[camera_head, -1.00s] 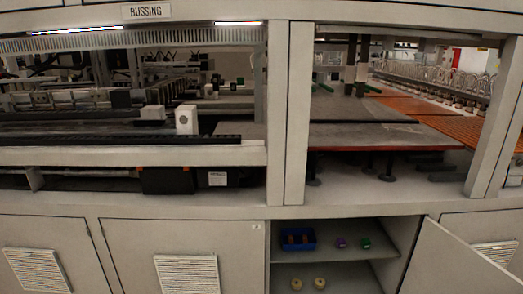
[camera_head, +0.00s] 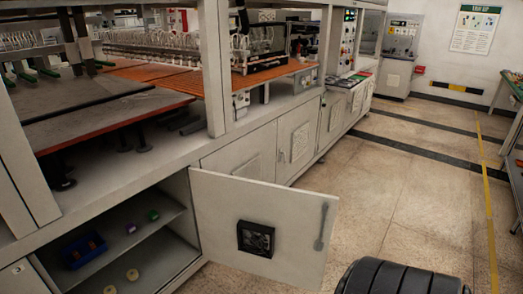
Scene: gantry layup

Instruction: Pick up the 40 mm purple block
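A small purple block (camera_head: 131,228) sits on the upper shelf inside the open cabinet at the lower left of the head view. A green block (camera_head: 153,215) is just to its right, and a blue bin (camera_head: 84,250) with brownish items in it is to its left. The purple block is apart from both. Neither of my grippers shows in the view, and nothing is seen touching the block.
The cabinet door (camera_head: 262,228) stands open to the right of the shelves. Two round yellowish pieces (camera_head: 132,275) lie on the lower shelf. A dark ribbed rounded object (camera_head: 400,278) is at the bottom edge. The floor (camera_head: 400,190) on the right is clear.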

